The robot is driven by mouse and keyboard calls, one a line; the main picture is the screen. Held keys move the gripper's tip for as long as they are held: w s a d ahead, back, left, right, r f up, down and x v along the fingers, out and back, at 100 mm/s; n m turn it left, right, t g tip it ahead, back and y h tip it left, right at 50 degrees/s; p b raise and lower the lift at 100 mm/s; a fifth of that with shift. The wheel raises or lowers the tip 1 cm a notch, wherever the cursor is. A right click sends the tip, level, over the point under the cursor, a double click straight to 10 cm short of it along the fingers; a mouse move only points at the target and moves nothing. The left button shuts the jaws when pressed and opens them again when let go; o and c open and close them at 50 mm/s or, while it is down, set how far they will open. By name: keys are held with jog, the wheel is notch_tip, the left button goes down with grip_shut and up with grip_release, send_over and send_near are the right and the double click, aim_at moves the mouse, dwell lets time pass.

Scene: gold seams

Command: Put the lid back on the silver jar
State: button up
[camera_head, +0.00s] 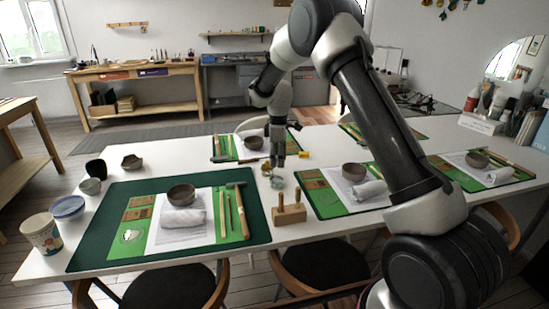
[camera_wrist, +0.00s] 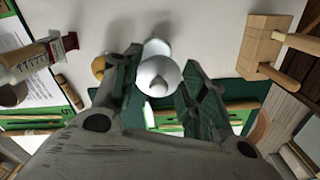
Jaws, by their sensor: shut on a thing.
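My gripper (camera_head: 277,163) points down over the white table, between the work mats. In the wrist view its two dark fingers (camera_wrist: 163,78) are on either side of a rounded, pale silver-white piece (camera_wrist: 158,76), which looks like the lid. A second pale rounded thing (camera_wrist: 157,47) shows partly behind it. In the head view a small greyish, shiny vessel (camera_head: 277,183), perhaps the silver jar, stands on the table just below the gripper. It is too small to make out its opening, and whether the held piece touches it cannot be told.
A wooden block with upright pegs (camera_head: 289,213) stands in front of the gripper; it also shows in the wrist view (camera_wrist: 262,45). A green mat (camera_head: 90,235) with a bowl and tools lies left. Cups and tubs (camera_head: 42,235) line the left edge. More mats lie right and behind.

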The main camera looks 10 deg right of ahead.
jog(key=shift+w+a+f+n, duration=0.1)
jog(key=shift+w+a+n, duration=0.15)
jog(key=shift+w+n, duration=0.1)
jog(key=shift+f, duration=3.15)
jog(key=shift+s+d, duration=0.1)
jog(key=shift+d, duration=0.25)
jog(key=shift+f, duration=0.15)
jog(key=o, duration=1.3)
jog(key=shift+c, duration=0.2)
